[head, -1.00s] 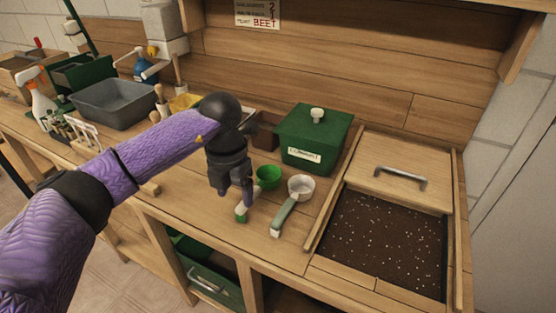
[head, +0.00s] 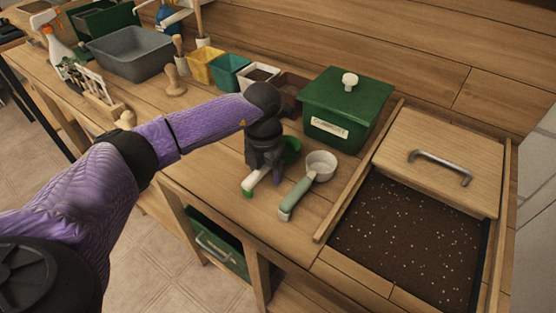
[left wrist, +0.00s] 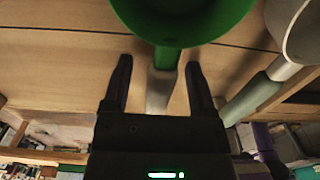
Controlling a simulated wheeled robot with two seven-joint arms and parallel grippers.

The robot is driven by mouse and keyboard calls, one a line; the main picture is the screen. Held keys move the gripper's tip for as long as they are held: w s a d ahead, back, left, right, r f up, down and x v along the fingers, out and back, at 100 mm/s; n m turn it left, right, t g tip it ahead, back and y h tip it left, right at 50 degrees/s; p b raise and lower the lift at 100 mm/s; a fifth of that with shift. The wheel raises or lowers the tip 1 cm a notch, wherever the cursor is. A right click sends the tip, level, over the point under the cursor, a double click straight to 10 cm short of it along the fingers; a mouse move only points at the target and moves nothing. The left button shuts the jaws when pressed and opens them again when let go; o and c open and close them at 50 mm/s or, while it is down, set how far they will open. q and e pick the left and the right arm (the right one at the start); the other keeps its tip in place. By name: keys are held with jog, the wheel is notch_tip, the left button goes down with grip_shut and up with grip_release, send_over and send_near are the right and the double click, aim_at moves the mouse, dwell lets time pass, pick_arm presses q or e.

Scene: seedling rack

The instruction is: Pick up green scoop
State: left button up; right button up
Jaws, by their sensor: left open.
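The green scoop (head: 292,150) lies on the wooden bench, its bowl partly hidden behind my left gripper. Its pale handle (head: 256,178) ends in a green tip at the front. My left gripper (head: 262,180) points down over the handle and is open. In the left wrist view the scoop's green bowl (left wrist: 180,18) is at the top, and its handle lies between the two open fingers of the left gripper (left wrist: 159,66), with a gap on either side. I cannot tell how far the fingertips are above the bench. My right gripper is not in view.
A white scoop (head: 320,166) with a grey-green handle lies close to the right. A green lidded compost box (head: 340,107) stands behind. A soil bin (head: 410,240) with a wooden lid (head: 440,150) is at the right. Small coloured pots (head: 229,73) stand at the back.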

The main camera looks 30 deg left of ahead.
pick_arm(q)
jog(key=shift+r, duration=0.1)
jog(key=c, duration=0.9)
grip_shut()
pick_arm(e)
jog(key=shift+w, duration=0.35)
pick_arm(q)
notch_tip(320, 180, up, 9)
jog(key=p, duration=0.3)
jog(key=shift+r, duration=0.55)
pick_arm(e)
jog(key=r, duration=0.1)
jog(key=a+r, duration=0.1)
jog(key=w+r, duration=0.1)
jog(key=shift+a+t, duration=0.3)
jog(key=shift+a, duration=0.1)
